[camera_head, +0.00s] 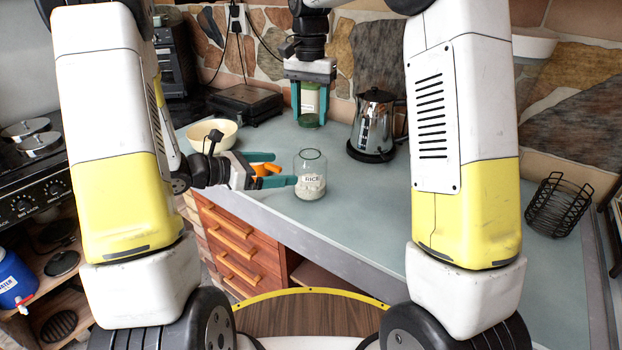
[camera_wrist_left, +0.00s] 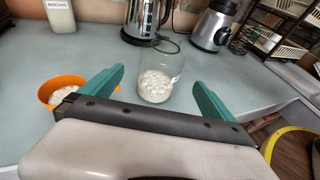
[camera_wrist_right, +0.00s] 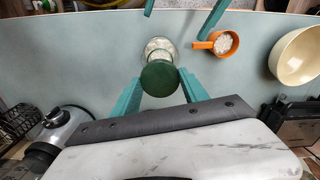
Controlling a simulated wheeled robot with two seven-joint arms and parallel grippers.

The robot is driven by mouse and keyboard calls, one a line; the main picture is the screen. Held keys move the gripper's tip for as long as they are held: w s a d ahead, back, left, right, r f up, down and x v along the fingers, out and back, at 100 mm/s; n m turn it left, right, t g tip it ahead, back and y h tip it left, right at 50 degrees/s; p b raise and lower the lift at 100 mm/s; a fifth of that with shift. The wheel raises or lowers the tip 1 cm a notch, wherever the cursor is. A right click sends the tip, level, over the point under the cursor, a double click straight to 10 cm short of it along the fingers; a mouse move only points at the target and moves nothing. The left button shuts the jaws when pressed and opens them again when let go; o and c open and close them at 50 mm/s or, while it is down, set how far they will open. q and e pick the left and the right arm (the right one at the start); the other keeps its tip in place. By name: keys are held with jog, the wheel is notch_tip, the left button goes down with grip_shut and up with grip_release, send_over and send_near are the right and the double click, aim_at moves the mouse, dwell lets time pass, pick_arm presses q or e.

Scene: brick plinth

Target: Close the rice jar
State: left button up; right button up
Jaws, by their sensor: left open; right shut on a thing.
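The rice jar (camera_head: 311,178) is clear glass with a RICE label, upright and open on the counter, with white rice inside. It also shows in the left wrist view (camera_wrist_left: 156,84). My left gripper (camera_head: 278,168) is open, low beside the jar; its fingers point at the jar, which stands just beyond the fingertips. My right gripper (camera_head: 310,100) points down behind the jar and is shut on a round green lid (camera_wrist_right: 160,76). The lid is above the counter, apart from the jar; in the head view it shows between the fingertips. In the right wrist view it partly covers the jar (camera_wrist_right: 158,46).
An orange cup (camera_wrist_left: 60,88) of rice stands beside my left gripper. A cream bowl (camera_head: 212,132) is farther left. A biscuits jar (camera_wrist_left: 60,15) and steel kettle (camera_head: 372,125) stand behind.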

aim_at(310, 167)
pick_arm(q)
jog(key=x, duration=1)
jog(key=shift+w+d+f, duration=0.1)
jog(key=shift+d+f, duration=0.05)
jog(key=shift+d, duration=0.2)
jog(key=c, duration=2)
pick_arm(e)
jog(key=shift+f, duration=2.5)
jog(key=shift+f, duration=0.9)
jog(key=shift+f, duration=0.5)
